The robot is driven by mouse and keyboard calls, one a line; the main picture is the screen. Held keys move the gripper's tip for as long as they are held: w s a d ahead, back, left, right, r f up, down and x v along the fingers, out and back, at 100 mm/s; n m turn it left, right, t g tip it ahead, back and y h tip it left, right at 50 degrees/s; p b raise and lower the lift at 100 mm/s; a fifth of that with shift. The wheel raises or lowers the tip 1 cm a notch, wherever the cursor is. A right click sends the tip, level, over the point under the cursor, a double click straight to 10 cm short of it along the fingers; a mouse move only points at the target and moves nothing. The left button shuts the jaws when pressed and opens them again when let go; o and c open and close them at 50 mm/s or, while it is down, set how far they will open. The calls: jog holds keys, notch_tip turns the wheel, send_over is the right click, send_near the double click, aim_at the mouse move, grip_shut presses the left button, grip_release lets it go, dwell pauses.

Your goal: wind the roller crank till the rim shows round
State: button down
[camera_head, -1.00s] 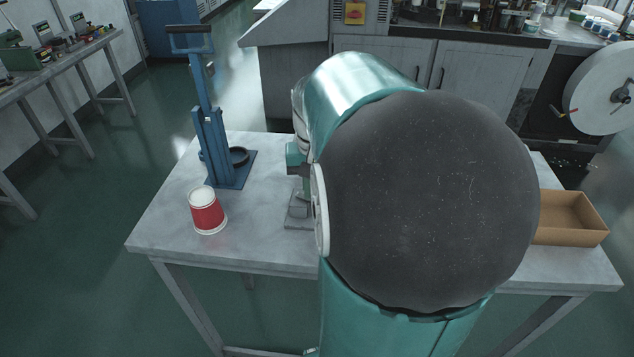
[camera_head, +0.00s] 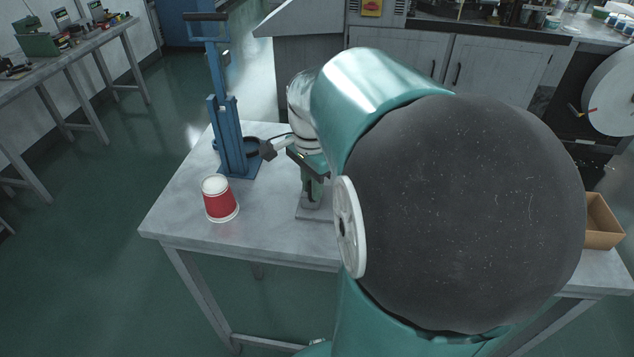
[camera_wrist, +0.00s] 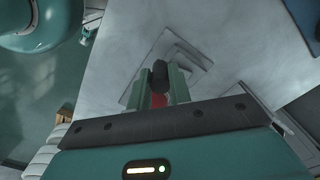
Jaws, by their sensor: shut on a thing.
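My gripper (camera_wrist: 160,84) is seen from behind in the wrist view, its two green fingers closed on a dark rounded knob (camera_wrist: 160,73), which I take to be the roller's crank handle. A small red part (camera_wrist: 158,101) shows between the fingers. Below is a grey stepped base plate (camera_wrist: 195,68). In the head view, my gripper (camera_head: 312,188) points down over that base plate (camera_head: 313,213). My arm hides much of this spot.
A blue upright press (camera_head: 232,145) stands on the grey table (camera_head: 185,222), behind the cup. An open cardboard box (camera_head: 601,228) is at the right, partly behind my arm. The table's front left corner is clear. A side bench (camera_head: 75,52) stands far left.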

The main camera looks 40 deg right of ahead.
jog(key=shift+w+a+m, duration=0.15)
jog(key=shift+w+m, duration=0.05)
jog(key=shift+m, duration=0.45)
jog(key=shift+w+a+m, duration=0.15)
jog(key=shift+m, duration=0.5)
jog(key=c, duration=1.3)
grip_release()
jog(key=shift+r, duration=0.1)
notch_tip(320, 180, up, 14)
jog(key=shift+f, duration=0.2)
jog(key=shift+a, duration=0.1)
